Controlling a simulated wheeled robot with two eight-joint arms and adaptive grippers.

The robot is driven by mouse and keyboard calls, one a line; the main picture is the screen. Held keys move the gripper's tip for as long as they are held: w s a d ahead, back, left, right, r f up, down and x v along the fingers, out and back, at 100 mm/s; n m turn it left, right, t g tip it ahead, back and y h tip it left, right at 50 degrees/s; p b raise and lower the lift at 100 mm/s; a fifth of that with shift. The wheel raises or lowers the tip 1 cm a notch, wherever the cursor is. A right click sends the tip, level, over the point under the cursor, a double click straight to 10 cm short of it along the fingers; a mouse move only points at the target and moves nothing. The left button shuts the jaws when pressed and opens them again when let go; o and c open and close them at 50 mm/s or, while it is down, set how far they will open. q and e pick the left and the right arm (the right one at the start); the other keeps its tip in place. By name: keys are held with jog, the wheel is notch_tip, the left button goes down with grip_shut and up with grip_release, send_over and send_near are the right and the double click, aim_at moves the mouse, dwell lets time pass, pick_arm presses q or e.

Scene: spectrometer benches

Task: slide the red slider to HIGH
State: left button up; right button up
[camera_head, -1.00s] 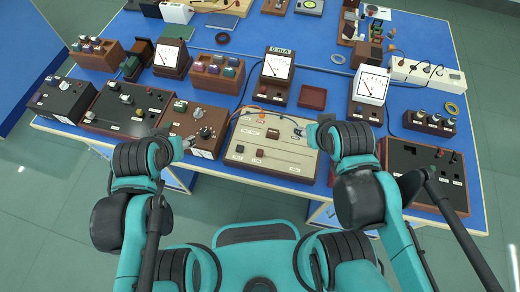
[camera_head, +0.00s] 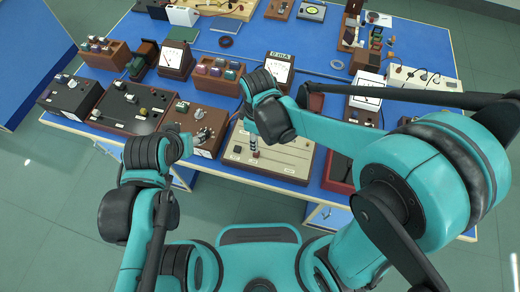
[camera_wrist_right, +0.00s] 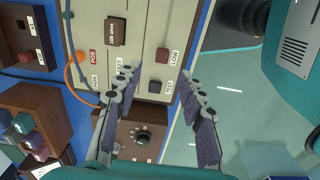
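The cream panel (camera_head: 290,160) lies on the blue bench, partly covered by my right arm in the head view; it also shows in the wrist view (camera_wrist_right: 143,70). The red slider (camera_wrist_right: 162,55) is a small dark-red block beside the LOW label (camera_wrist_right: 174,57). A black knob (camera_wrist_right: 155,86) sits on the same panel, nearer to me in the wrist view. My right gripper (camera_wrist_right: 155,88) has its fingers spread, with nothing held between them. It hangs over the panel in the head view (camera_head: 254,150). My left gripper (camera_head: 187,142) is beside the brown dial box, its fingers too small to read.
The brown dial box (camera_head: 207,117) stands left of the panel. An orange lead (camera_wrist_right: 72,75) curves along the panel's edge. A brown block (camera_wrist_right: 115,32) is fixed on the panel. Meters, including one (camera_head: 280,70) behind, and a socket strip (camera_head: 425,78) fill the bench's back.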

aim_at(256, 154)
jog(key=shift+s+a+f, duration=0.1)
jog(key=shift+a+f, duration=0.2)
jog(key=shift+f, duration=0.4)
notch_tip(256, 154, down, 7)
jog(key=b, duration=0.3)
jog(key=shift+d, duration=0.1)
grip_shut()
